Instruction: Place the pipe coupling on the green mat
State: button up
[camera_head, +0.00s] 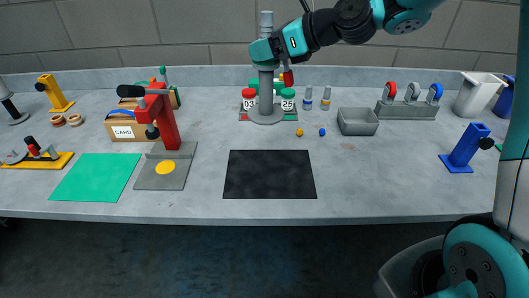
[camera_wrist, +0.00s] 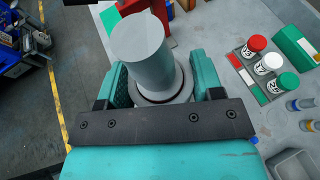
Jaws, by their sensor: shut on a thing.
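The pipe coupling appears to be a grey collar (camera_head: 265,66) around an upright grey post (camera_head: 266,19). In the wrist view the coupling (camera_wrist: 181,88) is a grey ring with a dark inner edge, and the post (camera_wrist: 142,45) passes through it. My gripper (camera_head: 266,51) is shut on the coupling, high above the post's round base (camera_head: 265,117). In the wrist view the teal jaws of my gripper (camera_wrist: 158,80) are on either side of the ring. The green mat (camera_head: 95,178) lies flat and empty at the front left of the table.
A red press-like stand (camera_head: 168,120) on a grey plate with a yellow disc is right of the mat. A black mat (camera_head: 269,175) lies clear at front centre. Lidded jars (camera_head: 249,99) flank the post. A grey bin (camera_head: 358,121) stands to the right.

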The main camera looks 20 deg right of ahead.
aim_at(266, 112)
notch_tip(266, 112, down, 20)
jog(key=p, duration=0.2)
jog(key=shift+r+p, duration=0.25)
jog(key=shift+p, duration=0.05)
jog(key=o, duration=1.6)
jog(key=shift+f, duration=0.15)
jog(key=shift+c, duration=0.2)
